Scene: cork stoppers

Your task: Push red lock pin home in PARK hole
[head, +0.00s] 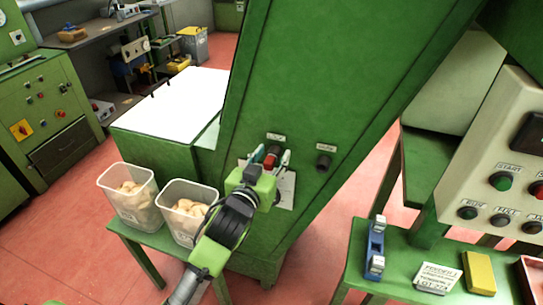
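The red lock pin (271,160) shows at the sloping front of the tall green machine, just under a small label (276,137) too small to read. The hole behind the pin is hidden, so I cannot tell how deep the pin sits. My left gripper (270,158) reaches up from below, its two fingers spread on either side of the pin with gaps visible. Its green body covers the area below the pin. A second, dark round hole or socket (323,162) sits to the right under its own label (326,147). My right gripper is not in view.
Two clear bins (130,213) and (178,236) of corks stand on a green stand at left. A control box (507,150) with buttons is at right. Below it, a green table (398,290) bears a blue tool (375,250), a card (438,278) and a yellow block (479,272).

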